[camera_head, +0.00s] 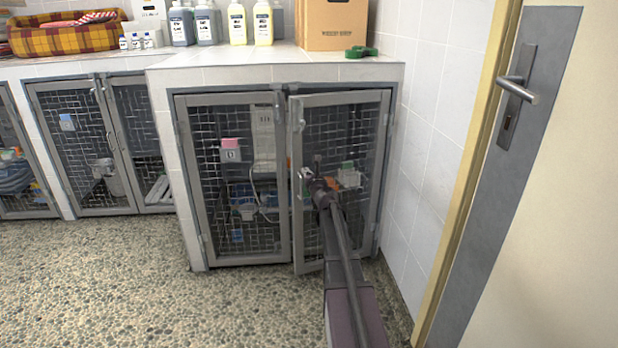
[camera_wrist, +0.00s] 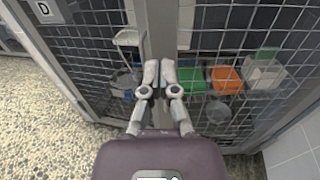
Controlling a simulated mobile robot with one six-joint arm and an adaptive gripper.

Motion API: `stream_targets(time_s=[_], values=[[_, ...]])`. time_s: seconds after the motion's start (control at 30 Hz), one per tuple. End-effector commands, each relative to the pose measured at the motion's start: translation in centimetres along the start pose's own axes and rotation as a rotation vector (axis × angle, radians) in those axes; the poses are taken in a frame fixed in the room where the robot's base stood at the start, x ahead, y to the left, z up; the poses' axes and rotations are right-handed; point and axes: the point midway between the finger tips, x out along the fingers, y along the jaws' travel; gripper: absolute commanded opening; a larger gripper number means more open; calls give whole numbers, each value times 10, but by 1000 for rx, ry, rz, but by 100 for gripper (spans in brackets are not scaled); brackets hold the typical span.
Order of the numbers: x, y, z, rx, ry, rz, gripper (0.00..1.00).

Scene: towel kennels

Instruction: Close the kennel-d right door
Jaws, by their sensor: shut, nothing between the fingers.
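Kennel D is the mesh-fronted cabinet on the right in the head view, with a "D" tag (camera_head: 231,152) on its left door (camera_head: 235,259). Its right door (camera_head: 340,98) is hinged at the right and stands slightly ajar, its left edge a little forward of the left door. My gripper (camera_head: 305,174) is shut and empty at that door's left frame bar. In the wrist view my gripper (camera_wrist: 159,70) has its fingertips together in front of the grey vertical frame bar (camera_wrist: 160,22). I cannot tell whether they touch it.
Behind the mesh are an orange item (camera_wrist: 225,80), a green item (camera_wrist: 193,82) and other supplies. A tiled wall (camera_head: 425,150) and a room door (camera_head: 555,200) stand close on the right. Bottles (camera_head: 237,24) and a cardboard box (camera_head: 335,25) stand on top. Pebbled floor is clear at left.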

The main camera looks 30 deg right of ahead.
Motion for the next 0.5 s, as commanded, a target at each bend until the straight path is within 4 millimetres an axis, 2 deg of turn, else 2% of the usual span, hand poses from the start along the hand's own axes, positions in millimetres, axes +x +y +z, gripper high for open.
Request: stream_targets(time_s=[0.03,0.2,0.5], values=[[12,-1,0,0,0,1,0],[38,0,0,0,0,0,0],[75,0,0,0,0,0,0]])
